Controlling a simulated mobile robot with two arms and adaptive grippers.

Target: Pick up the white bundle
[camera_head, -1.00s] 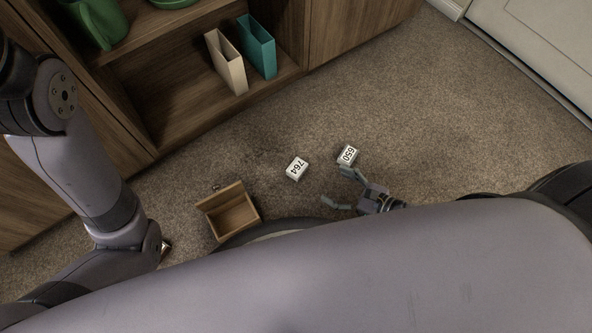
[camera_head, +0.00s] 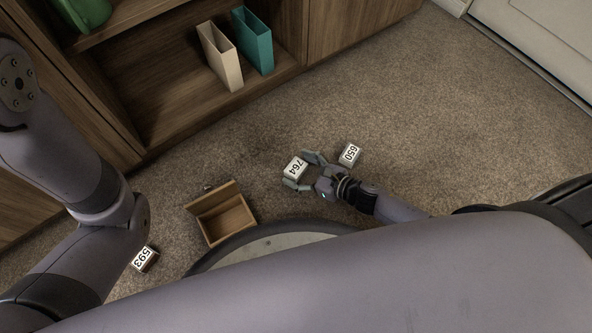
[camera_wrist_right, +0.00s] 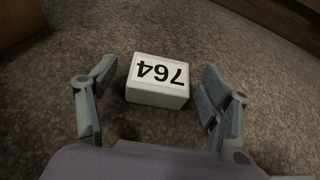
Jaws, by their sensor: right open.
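A white block-shaped bundle marked 764 (camera_head: 296,167) lies on the carpet, and it also shows in the right wrist view (camera_wrist_right: 157,80). My right gripper (camera_head: 300,172) is open around it; in the right wrist view the fingers (camera_wrist_right: 158,92) stand on both sides of the bundle, with gaps to each. A second white bundle marked 650 (camera_head: 349,154) lies just right of the gripper. A third, marked 593 (camera_head: 144,259), lies at the lower left beside my left arm. My left gripper is not in view.
An open wooden box (camera_head: 222,216) with its lid up stands on the carpet left of the right gripper. A wooden shelf unit (camera_head: 175,105) holds a cream file holder (camera_head: 220,58) and a teal one (camera_head: 253,42). Carpet (camera_head: 450,110) at right is free.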

